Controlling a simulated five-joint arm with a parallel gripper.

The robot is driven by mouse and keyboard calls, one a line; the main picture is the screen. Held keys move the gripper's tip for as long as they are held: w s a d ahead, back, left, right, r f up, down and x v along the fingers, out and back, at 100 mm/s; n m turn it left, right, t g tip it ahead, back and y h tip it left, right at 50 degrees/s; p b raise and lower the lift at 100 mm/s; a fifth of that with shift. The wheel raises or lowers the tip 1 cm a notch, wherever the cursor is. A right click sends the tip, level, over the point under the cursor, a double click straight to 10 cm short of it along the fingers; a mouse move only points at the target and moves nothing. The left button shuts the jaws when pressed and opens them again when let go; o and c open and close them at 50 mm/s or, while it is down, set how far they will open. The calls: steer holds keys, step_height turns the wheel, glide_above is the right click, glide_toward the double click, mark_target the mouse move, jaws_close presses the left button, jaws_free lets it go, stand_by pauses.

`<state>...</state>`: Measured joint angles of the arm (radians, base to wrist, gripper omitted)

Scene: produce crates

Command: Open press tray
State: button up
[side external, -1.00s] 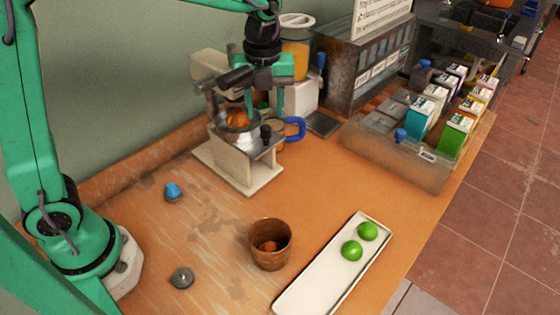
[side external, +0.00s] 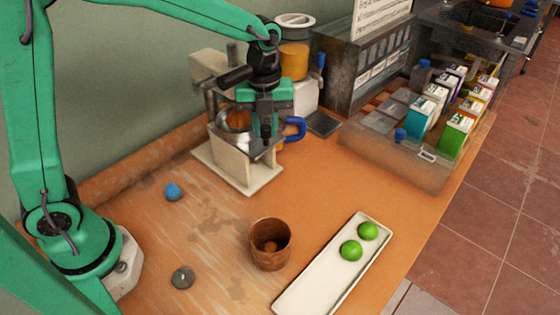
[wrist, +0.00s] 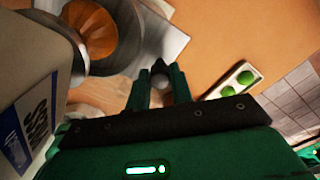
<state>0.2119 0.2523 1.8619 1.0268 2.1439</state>
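The beige press (side external: 238,170) stands at the back of the counter. Its metal tray (side external: 215,127) juts out at the front and carries an orange piece (side external: 238,119), which also shows in the wrist view (wrist: 92,28). My gripper (side external: 266,130) points down at the tray's front edge. In the wrist view my gripper (wrist: 160,76) has its two fingers close together, one on each side of a small round grey knob (wrist: 160,80). They look shut on it. In the side view the fingers hide the knob.
A brown cup (side external: 270,255) and a white tray (side external: 310,285) with two limes (side external: 359,241) stand in front. A blue piece (side external: 173,192) and a grey disc (side external: 182,277) lie at left. Cartons (side external: 457,135) stand in a bin at right.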

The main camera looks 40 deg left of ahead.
jaws_close()
steer(key=shift+d, duration=0.1)
steer(key=d, duration=1.2)
steer(key=shift+d, duration=0.2)
steer(key=o, duration=0.8)
jaws_free()
steer(key=shift+a, duration=0.1)
steer(key=shift+o, duration=0.2)
steer(key=shift+r, duration=0.15)
step_height(320, 180, up, 8)
steer(key=shift+f, duration=0.2)
